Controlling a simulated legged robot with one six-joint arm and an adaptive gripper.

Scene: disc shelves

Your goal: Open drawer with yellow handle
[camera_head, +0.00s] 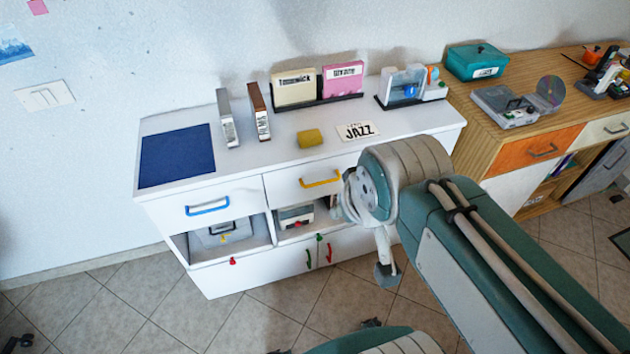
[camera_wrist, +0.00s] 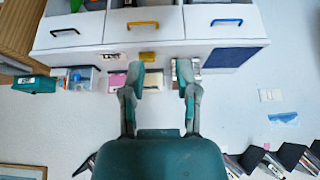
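The white cabinet (camera_head: 215,283) has a top drawer with a yellow handle (camera_head: 321,180), in the middle of its front. The drawer looks shut. The yellow handle also shows in the wrist view (camera_wrist: 143,25), at the top, with the picture turned upside down. My gripper (camera_wrist: 162,78) is open and empty, its two fingers spread apart and pointing toward the cabinet. It is apart from the handle. In the head view my wrist is just right of the handle, and the gripper is mostly hidden by my arm.
A blue-handled drawer (camera_head: 208,206) is left of the yellow one. A black handle (camera_wrist: 65,31) is on its other side. Open compartments and small coloured handles are below. Disc cases (camera_head: 294,88), a yellow block (camera_head: 309,138) and a JAZZ sign (camera_head: 357,131) stand on top.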

